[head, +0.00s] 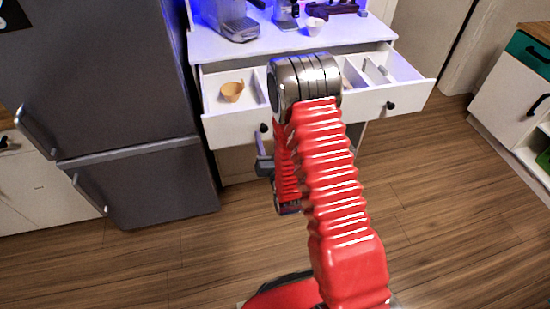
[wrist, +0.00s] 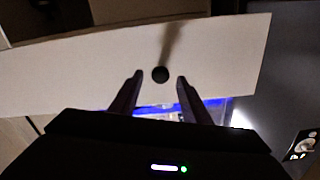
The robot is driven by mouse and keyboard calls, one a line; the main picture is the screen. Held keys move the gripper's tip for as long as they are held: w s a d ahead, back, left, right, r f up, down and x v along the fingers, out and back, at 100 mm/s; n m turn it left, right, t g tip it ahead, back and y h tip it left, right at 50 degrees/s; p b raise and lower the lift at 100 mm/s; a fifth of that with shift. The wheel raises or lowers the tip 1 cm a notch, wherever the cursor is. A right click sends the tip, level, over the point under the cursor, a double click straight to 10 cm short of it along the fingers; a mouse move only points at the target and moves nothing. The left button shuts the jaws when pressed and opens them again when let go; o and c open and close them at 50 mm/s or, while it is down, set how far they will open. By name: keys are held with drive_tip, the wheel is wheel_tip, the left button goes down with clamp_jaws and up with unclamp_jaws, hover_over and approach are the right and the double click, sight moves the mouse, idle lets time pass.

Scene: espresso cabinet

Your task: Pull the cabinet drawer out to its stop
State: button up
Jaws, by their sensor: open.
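The white cabinet drawer (head: 225,133) stands out from the cabinet, with its open compartments showing in the head view. Its front carries two dark round knobs, a left knob (head: 264,127) and a right knob (head: 390,105). My gripper (head: 259,146) is at the left part of the drawer front, partly hidden by my arm. In the wrist view, my gripper (wrist: 159,79) is open, and a black knob (wrist: 160,74) appears between its fingertips in front of the white drawer front (wrist: 70,75). No finger visibly touches the knob.
A tan cup (head: 232,91) lies in the drawer's left compartment. An espresso machine (head: 230,18) and a white cup (head: 315,26) stand on the cabinet top (head: 270,45). A dark fridge (head: 110,80) stands close on the left. The wooden floor (head: 430,220) on the right is clear.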

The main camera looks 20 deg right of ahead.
drive_tip(key=s, duration=1.2)
drive_tip(key=shift+s, duration=0.1)
drive_tip(key=s+f+n+g, duration=0.1)
drive_tip(key=s+f+g, duration=0.3)
drive_tip(key=f+g, duration=0.25)
drive_tip(key=s+f+n+g, duration=0.1)
drive_tip(key=s+f+g, duration=0.3)
drive_tip(key=f+g, duration=0.3)
drive_tip(key=s+r, duration=0.4)
drive_tip(key=r, duration=0.9)
drive_tip(key=s+r, duration=0.5)
drive_tip(key=r, duration=0.8)
drive_tip(key=s+r+n+t, duration=0.1)
drive_tip(key=s+r, duration=0.3)
drive_tip(key=r, duration=0.9)
drive_tip(key=shift+s+d, duration=0.15)
